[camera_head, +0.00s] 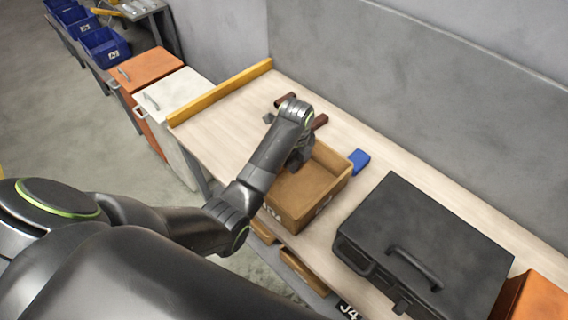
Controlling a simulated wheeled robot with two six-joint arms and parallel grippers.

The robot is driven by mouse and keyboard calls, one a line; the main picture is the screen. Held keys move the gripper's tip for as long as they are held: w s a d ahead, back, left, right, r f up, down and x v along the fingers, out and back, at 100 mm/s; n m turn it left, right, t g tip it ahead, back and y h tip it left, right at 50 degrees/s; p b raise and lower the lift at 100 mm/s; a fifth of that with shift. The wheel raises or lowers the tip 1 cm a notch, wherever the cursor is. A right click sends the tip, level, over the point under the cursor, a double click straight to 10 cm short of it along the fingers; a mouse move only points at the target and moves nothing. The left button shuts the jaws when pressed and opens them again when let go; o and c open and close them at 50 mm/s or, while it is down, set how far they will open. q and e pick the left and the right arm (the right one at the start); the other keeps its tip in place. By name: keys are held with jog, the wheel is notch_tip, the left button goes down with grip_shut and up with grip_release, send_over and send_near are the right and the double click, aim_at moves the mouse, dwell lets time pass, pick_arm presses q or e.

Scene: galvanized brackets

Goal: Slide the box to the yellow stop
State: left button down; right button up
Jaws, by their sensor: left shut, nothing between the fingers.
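The box (325,189) is an open tan-brown bin near the front edge of the bench, right of my left arm. The yellow stop (222,92) is a long bar along the bench's left end. Bare bench top lies between the box and the stop. My left gripper (297,163) is shut and empty, pointing down at the box's far-left part. My wrist and forearm cover that side of the box, so I cannot tell whether the fingers touch it. My right gripper is not in view.
A black case (430,235) stands right of the box, with a blue object (359,160) behind the box. Dark red pieces (320,122) show behind my wrist. A grey wall (420,80) backs the bench (215,135). White (172,97) and orange cabinets stand left.

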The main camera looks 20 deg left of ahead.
aim_at(284, 177)
pick_arm(q)
jog(key=f, duration=0.4)
jog(key=shift+w+a+f+p, duration=0.2)
jog(key=shift+w+f+p, duration=0.05)
jog(key=shift+f+p, duration=0.1)
jog(key=shift+w+a+r+p, duration=0.1)
jog(key=shift+w+a+p, duration=0.1)
jog(key=shift+a, duration=0.4)
jog(key=shift+w+a+r+p, duration=0.1)
jog(key=shift+w+a, duration=0.1)
jog(key=shift+a, duration=0.35)
jog(key=shift+w+a+f, duration=0.15)
jog(key=shift+a, duration=0.45)
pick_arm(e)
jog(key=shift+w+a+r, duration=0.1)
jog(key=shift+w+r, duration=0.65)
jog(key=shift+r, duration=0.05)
pick_arm(q)
jog(key=shift+d, duration=0.1)
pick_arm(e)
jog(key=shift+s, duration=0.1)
